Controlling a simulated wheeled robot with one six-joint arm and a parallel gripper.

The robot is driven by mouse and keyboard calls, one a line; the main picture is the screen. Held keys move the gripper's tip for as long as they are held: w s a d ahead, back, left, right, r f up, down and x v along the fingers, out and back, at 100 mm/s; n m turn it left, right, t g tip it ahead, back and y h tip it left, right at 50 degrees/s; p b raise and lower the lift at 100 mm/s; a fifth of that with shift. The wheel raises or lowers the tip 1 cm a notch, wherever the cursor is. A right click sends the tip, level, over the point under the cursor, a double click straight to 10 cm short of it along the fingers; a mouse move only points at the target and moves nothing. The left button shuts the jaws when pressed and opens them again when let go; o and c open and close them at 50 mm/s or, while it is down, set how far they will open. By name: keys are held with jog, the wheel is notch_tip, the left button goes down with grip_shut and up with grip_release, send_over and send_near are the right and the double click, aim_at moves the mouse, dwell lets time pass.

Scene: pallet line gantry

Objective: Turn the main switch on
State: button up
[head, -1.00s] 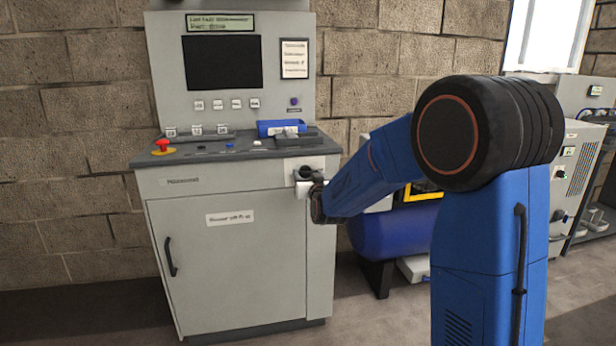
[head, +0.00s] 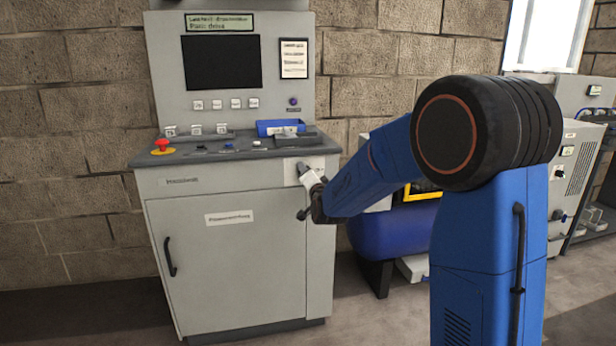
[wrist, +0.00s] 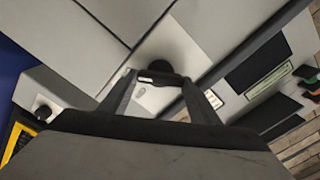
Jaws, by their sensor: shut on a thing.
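The main switch shows in the wrist view as a round black knob (wrist: 160,70) on a pale plate (wrist: 150,98). In the head view its plate (head: 291,172) is at the upper right of the grey console's front, and the knob is largely hidden by my gripper (head: 305,174). In the wrist view the two fingers of my gripper (wrist: 159,79) stand on either side of the knob, shut on it. My gripper is rolled at a slant to the console front. The knob's exact angle and any position marks are not readable.
The grey console (head: 240,270) has a red mushroom button (head: 162,144), small buttons and a blue tray (head: 280,128) on its desk. A dark screen (head: 222,62) is above. A blue tank (head: 392,232) stands right of the console, behind my arm.

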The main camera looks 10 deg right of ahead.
jog(key=m, duration=0.7)
jog(key=shift+d+f, duration=0.1)
dwell(0.4)
jog(key=o, duration=1)
jog(key=shift+o, duration=0.2)
jog(key=s, duration=1.7)
jog(key=shift+s, duration=0.2)
